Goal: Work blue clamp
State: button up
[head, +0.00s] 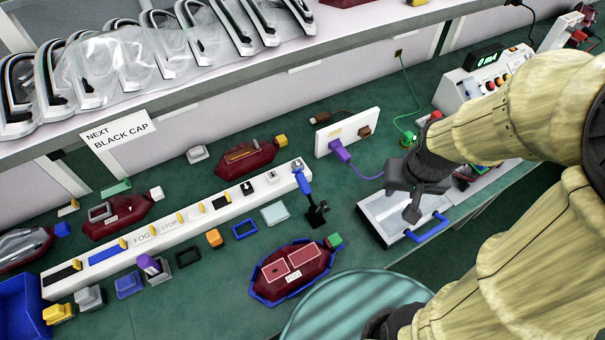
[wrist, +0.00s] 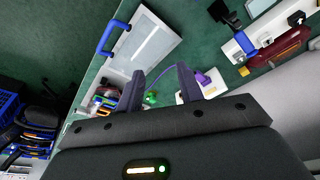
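The blue clamp (head: 302,180) sits at the right end of the long white labelled bar, with a blue lever and a black part at its base. It also shows in the wrist view (wrist: 243,43) at the upper right. My gripper (head: 412,196) hangs over the light grey tray, to the right of the clamp and apart from it. In the wrist view my gripper (wrist: 161,88) has its two fingers apart with nothing held between them.
The long white bar (head: 170,228) lies left of my gripper. The grey tray (head: 385,222) has a blue handle (head: 428,228). A white panel with a purple plug (head: 340,150) stands behind. A red lamp (head: 292,268) in a blue frame lies in front. Green bench shows between them.

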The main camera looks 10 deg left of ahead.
jog(key=shift+o, duration=0.6)
jog(key=m+g+p, duration=0.3)
jog(key=m+p, duration=0.9)
jog(key=m, duration=1.7)
send_over(301, 177)
jog(key=shift+f, duration=0.45)
jog(key=shift+f, duration=0.1)
notch_tip(301, 177, down, 17)
jog(key=shift+f+p, duration=0.1)
jog(key=shift+p, duration=0.6)
grip_shut()
